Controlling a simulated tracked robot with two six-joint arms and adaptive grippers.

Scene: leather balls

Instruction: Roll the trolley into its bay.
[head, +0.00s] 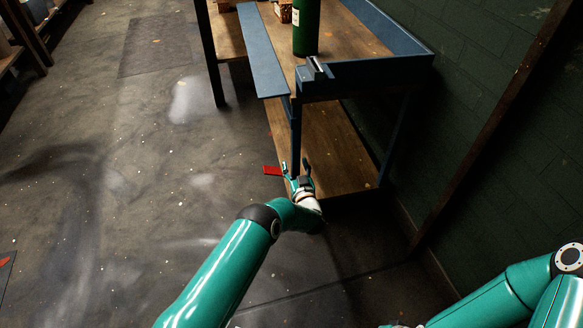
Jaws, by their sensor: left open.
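A blue-framed unit with a wooden top and a lower wooden shelf (340,160), which looks like the trolley, stands against the dark wall; I see no wheels on it. My left gripper (296,167) is open and empty by the front left corner of the lower shelf, near the blue leg. A small red piece (272,170) shows just left of the gripper; I cannot tell whether they touch. My right arm shows at the bottom right, but its gripper is out of view. No bay can be made out for certain.
A green cylinder (306,28) and small brown boxes (284,11) are on the unit's top. A dark green block wall (480,60) with a brown post closes the right side. Open concrete floor (120,150) lies to the left. A dark piece with a red mark (6,268) lies at the left edge.

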